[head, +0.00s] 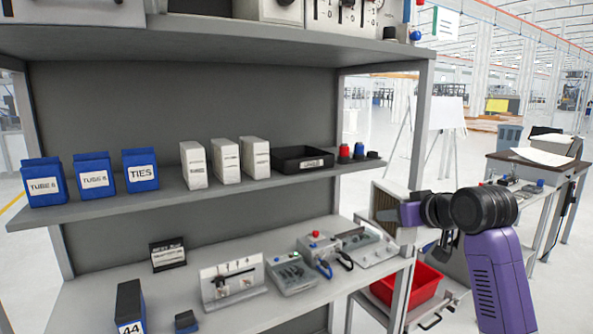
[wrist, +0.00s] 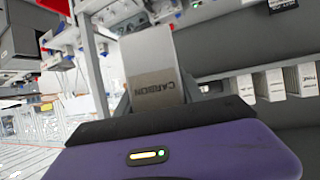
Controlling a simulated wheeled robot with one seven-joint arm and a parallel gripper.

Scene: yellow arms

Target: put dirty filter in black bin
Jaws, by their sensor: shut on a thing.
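My gripper (head: 402,212) is shut on a boxy filter (head: 384,206) with a tan-brown face and a pale frame. It is held in the air at the right front of the shelf unit. In the wrist view the filter (wrist: 155,72) shows a grey side marked "CARBON", upside down, between the fingers of my gripper (wrist: 158,100). The black bin (head: 302,165) is a shallow open tray with a white label on the middle shelf, left of and above the filter and apart from it. Its inside is mostly dark.
White boxes (head: 226,160) stand left of the bin, and red and black knobs (head: 350,154) stand to its right. A grey post (head: 423,130) rises at the shelf's right end. A red crate (head: 412,284) sits low near my arm. Instruments (head: 292,273) lie on the lower bench.

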